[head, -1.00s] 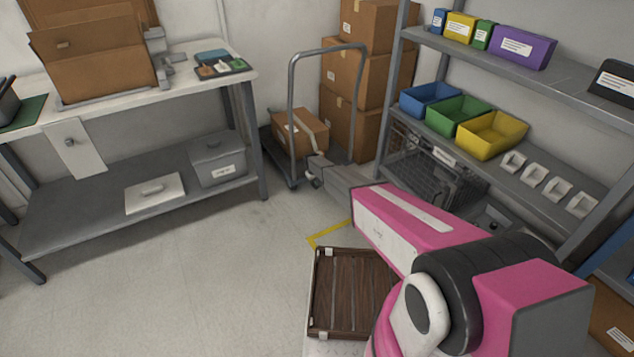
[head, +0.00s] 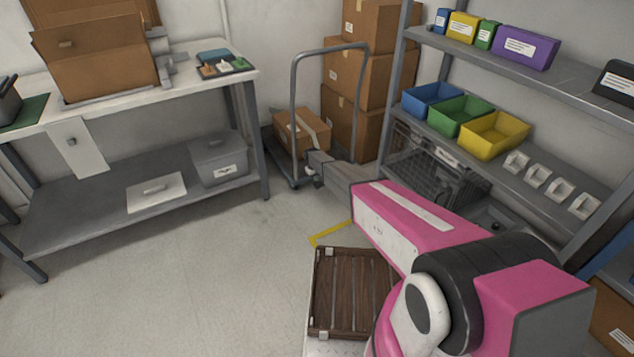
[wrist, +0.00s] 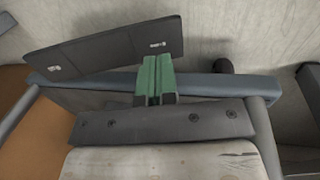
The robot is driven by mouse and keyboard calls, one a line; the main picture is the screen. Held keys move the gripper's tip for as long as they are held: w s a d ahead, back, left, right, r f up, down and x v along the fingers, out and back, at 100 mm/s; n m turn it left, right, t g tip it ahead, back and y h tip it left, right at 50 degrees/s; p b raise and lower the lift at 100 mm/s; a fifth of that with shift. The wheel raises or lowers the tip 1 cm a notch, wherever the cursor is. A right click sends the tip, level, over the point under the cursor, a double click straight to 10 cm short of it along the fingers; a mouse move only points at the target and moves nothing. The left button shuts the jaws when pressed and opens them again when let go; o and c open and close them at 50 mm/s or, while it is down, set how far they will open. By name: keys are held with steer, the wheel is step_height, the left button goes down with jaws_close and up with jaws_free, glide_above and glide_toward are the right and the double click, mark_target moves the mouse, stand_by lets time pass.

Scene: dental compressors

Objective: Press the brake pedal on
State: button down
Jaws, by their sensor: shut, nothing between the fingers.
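The push cart stands by the back wall, with its grey tube handle (head: 293,125) upright and a taped cardboard box (head: 298,130) on its deck. My gripper (wrist: 158,78), with green fingers, is shut and empty. In the wrist view its fingertips overlap the lower edge of a dark, tilted plate (wrist: 95,52), which may be the brake pedal; I cannot tell whether they touch it. A blue-grey bar (wrist: 225,88) runs behind the fingers, and a dark screwed strip (wrist: 165,122) lies below them. In the head view my gripper's end is low by the cart; the pedal is not clear there.
Stacked cartons (head: 355,75) stand behind the cart. A shelf rack (head: 480,170) with coloured bins is close on the right. A workbench (head: 90,115) is on the left. A brown slatted panel (head: 350,290) lies in front. The floor (head: 200,290) at left is clear.

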step_height(320, 180, up, 10)
steer(key=s+a, duration=0.1)
steer(key=a, duration=0.1)
steer(key=shift+s, duration=0.25)
steer(key=s+d+r+m, duration=0.2)
steer(key=s+d+r, duration=0.65)
steer(key=s, duration=0.25)
steer(key=s+d+r+m, duration=0.1)
steer(key=s+d+r, duration=0.6)
steer(key=s+d, duration=0.3)
steer(key=s+d+r+m, duration=0.1)
steer(key=s+d+r, duration=0.3)
steer(key=s, duration=0.5)
steer(key=s+d+r+m+y, duration=0.1)
steer(key=s+d+r, duration=0.4)
steer(key=s, duration=0.5)
steer(key=s+d+r+m+g, duration=0.1)
steer(key=s+d+r, duration=0.3)
steer(key=s, duration=0.5)
steer(key=shift+s+d+r+m+y, duration=0.35)
steer(key=shift+r+m+y, duration=0.05)
steer(key=shift+r, duration=0.55)
